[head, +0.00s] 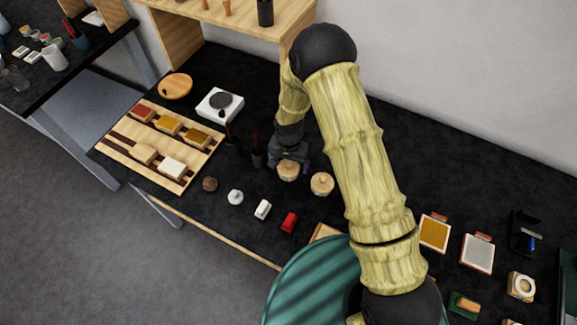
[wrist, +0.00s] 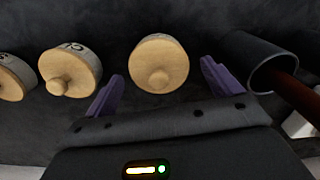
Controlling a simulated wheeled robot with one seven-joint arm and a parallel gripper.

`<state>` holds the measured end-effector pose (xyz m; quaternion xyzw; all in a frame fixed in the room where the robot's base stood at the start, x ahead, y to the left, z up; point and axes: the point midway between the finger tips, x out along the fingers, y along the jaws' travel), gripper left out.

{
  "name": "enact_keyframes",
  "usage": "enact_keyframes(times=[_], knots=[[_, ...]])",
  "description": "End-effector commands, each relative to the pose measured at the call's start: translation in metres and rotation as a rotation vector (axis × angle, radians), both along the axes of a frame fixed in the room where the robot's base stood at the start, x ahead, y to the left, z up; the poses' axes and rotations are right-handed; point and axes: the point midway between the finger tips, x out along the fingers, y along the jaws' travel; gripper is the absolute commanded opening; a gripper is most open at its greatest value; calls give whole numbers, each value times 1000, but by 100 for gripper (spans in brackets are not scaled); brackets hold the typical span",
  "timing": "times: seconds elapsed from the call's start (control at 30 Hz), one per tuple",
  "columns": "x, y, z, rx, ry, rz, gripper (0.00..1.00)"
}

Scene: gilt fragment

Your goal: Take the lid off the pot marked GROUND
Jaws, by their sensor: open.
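Round pots with pale wooden knobbed lids stand in a row on the black table. In the wrist view one lidded pot (wrist: 160,60) lies between and just beyond my fingers, its lid on. A second lidded pot (wrist: 70,70) and a third (wrist: 12,78), cut by the edge, are to its left. The head view shows two pots, a left one (head: 288,171) and a right one (head: 322,184); my arm likely hides the third. Part of a marking shows on the second pot; I cannot read GROUND on any. My gripper (wrist: 160,88) is open and empty, also seen above the left pot (head: 293,160).
A dark cup (wrist: 250,60) with a brown handle stands close to the right finger. In the head view, a wooden rack (head: 160,146) of coloured blocks is at left, and small pieces, including a red one (head: 289,222), lie in front. A wooden shelf (head: 215,14) is behind.

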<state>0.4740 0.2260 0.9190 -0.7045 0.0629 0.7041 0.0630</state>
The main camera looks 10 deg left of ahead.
Motion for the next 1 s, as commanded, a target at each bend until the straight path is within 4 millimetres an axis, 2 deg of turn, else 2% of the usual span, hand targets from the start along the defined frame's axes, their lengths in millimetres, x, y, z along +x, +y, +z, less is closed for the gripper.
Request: enact_keyframes(times=[0.3, 0.53, 0.87, 1.0], knots=[[0, 0, 0, 0, 0, 0, 88], [0, 0, 0, 0, 0, 0, 43], [0, 0, 2, 0, 0, 0, 42], [1, 0, 11, 1, -2, 0, 42]])
